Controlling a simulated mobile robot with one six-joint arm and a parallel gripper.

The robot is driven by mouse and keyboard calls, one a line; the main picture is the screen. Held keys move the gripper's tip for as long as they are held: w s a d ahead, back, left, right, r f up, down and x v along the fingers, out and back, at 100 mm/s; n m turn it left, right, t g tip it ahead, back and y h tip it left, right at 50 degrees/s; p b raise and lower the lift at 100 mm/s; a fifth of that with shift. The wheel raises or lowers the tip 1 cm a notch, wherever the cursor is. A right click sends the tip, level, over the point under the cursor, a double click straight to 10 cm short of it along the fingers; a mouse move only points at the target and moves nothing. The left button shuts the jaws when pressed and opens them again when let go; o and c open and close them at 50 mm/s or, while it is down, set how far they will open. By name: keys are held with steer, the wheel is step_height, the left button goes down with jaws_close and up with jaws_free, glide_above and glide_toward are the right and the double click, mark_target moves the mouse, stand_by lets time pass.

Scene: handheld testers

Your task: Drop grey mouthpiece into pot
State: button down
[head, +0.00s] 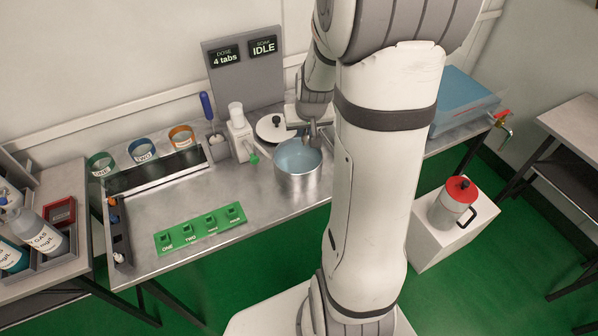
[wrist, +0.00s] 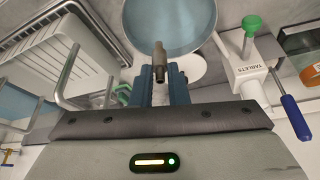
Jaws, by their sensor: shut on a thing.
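The pot (head: 298,178) is a steel vessel with pale blue liquid inside, on the steel bench in the head view. It also shows at the top of the wrist view (wrist: 182,38). My gripper (head: 311,131) is at the pot's far rim in the head view, with my arm partly in front. In the wrist view my gripper (wrist: 161,80) is shut on the grey mouthpiece (wrist: 160,62), a small tube between its blue-grey fingers. The mouthpiece's tip overlaps the pot in that view; its height above the liquid is unclear.
A white lid with a black knob (head: 275,121) lies behind the pot. A white tablet dispenser (head: 240,135) stands left of it. A green four-slot rack (head: 200,229) lies at the bench front. A red-lidded jug (head: 453,203) stands on a white block at right.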

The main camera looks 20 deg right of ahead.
steer(key=shift+a+f+b, duration=0.15)
steer(key=shift+f+b, duration=0.45)
steer(key=shift+f, duration=0.6)
step_height(320, 180, down, 5)
steer(key=b, duration=0.3)
steer(key=shift+r, duration=0.2)
steer(key=c, duration=1.3)
jaws_free()
steer(key=shift+r, duration=0.15)
steer(key=v, duration=0.7)
steer(key=shift+s+r, duration=0.15)
steer(key=shift+r, duration=0.1)
